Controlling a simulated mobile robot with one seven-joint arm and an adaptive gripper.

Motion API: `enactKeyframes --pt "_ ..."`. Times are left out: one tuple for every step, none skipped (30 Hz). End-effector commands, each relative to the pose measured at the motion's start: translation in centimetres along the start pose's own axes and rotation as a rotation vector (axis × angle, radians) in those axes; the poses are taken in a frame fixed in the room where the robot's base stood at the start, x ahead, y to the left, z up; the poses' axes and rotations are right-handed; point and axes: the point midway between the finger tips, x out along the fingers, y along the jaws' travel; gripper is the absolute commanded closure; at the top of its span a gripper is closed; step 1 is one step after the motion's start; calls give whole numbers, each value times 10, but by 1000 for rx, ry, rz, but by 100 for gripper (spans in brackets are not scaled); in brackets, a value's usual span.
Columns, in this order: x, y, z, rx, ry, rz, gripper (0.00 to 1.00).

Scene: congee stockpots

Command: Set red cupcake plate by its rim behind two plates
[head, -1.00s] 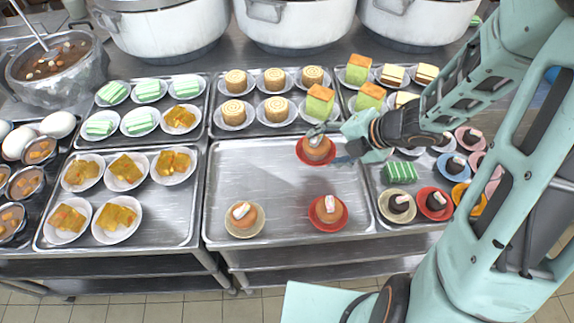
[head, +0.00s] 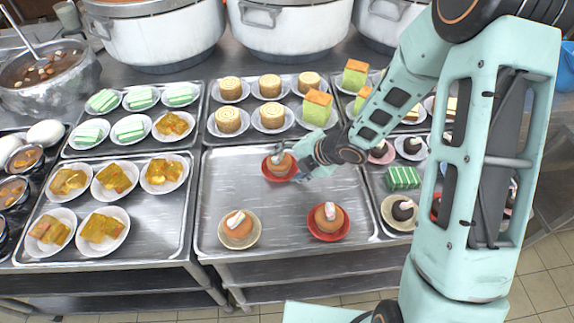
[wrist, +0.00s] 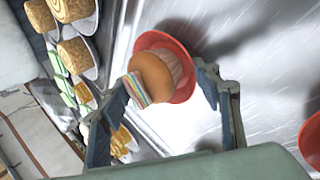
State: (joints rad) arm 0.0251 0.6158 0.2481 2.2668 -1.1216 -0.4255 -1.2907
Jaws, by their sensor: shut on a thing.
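A red plate (head: 274,176) with a cupcake (head: 283,164) is in the head view, near the back of the middle tray. My gripper (head: 297,158) reaches it from the right and is shut on its rim. In the wrist view the red plate (wrist: 186,86) and cupcake (wrist: 152,76) show between my fingers (wrist: 162,95). A shadow lies beside the plate; whether it touches the tray is unclear. Two plates stand nearer the front: a beige plate with a cupcake (head: 238,244) at left and another red plate (head: 328,236) with a cupcake at right. The held plate is behind the gap between them.
The middle tray (head: 212,190) is otherwise bare. Trays of plated cakes (head: 120,175) stand left, behind and right. A green cake (head: 403,178) and several small plates are close to the right edge, under my arm. Large pots (head: 290,25) stand at the back.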

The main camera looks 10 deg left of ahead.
Motion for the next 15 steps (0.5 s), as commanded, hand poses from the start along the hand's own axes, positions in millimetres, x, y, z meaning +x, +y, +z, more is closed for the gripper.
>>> enactKeyframes --pt "0 1 0 -1 0 1 69" --pt "-1 1 0 -1 -1 1 69" --pt "-1 1 0 -1 0 1 69" --pt "-1 1 0 -1 0 1 69" --pt "-1 1 0 0 0 1 69" --pt "0 1 0 0 0 1 69" --pt "0 0 0 0 0 1 69" --pt "1 -1 0 0 0 1 69" --pt "2 -2 0 0 0 1 69" --pt "1 -1 0 0 0 1 39" --pt "1 -1 0 0 0 0 36" --pt "1 -1 0 0 0 0 31" --pt "1 -1 0 0 0 0 28" --pt "1 -1 0 0 0 0 25" --pt "1 -1 0 0 0 0 25"
